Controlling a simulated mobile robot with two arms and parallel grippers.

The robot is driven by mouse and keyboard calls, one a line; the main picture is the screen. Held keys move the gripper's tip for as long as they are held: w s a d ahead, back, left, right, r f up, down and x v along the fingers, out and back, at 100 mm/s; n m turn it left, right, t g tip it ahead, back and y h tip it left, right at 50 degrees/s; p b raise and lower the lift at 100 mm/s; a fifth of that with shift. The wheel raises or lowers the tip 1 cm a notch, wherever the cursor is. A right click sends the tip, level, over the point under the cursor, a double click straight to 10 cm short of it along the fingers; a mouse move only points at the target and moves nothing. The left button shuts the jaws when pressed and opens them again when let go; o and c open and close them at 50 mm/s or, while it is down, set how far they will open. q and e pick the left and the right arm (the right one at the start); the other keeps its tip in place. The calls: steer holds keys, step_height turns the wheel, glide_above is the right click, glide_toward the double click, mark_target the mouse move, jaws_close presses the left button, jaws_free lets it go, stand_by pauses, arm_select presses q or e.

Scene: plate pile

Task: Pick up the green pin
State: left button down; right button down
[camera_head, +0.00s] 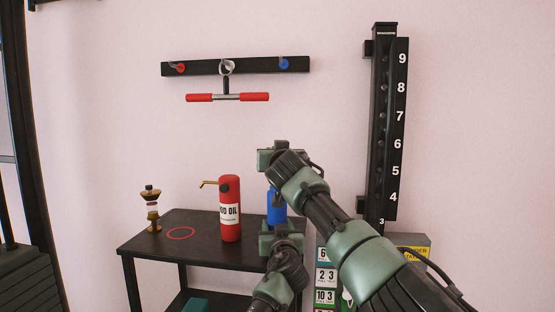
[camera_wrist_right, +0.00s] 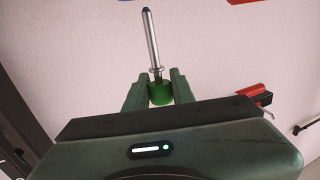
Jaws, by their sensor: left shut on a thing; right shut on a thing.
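The green pin shows in the right wrist view: its green head (camera_wrist_right: 161,93) sits between the fingers of my right gripper (camera_wrist_right: 159,80), with its metal shaft pointing up and away. My right gripper is shut on that head. In the head view the right gripper (camera_head: 277,155) is raised in front of the wall, and the pin is hidden there. My left gripper (camera_head: 281,238) is lower, at the table's right end, directly below a blue bottle (camera_head: 277,206). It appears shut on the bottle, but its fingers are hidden.
A red oil bottle (camera_head: 230,208) and a brass-and-black object (camera_head: 150,208) stand on the dark table (camera_head: 180,252). A red ring marks clear tabletop. A wall rail (camera_head: 200,68) holds a red-handled bar (camera_head: 226,97). A numbered black post (camera_head: 384,130) stands right.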

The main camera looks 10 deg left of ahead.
steer(key=a+v, duration=0.2)
steer(key=v, duration=0.7)
steer(key=s+a+v, duration=0.1)
steer(key=a+v, duration=0.1)
steer(key=v, duration=0.7)
steer(key=shift+s+a, duration=0.2)
steer(key=shift+s, duration=0.1)
arm_select(q)
steer(key=c, duration=0.6)
jaws_free()
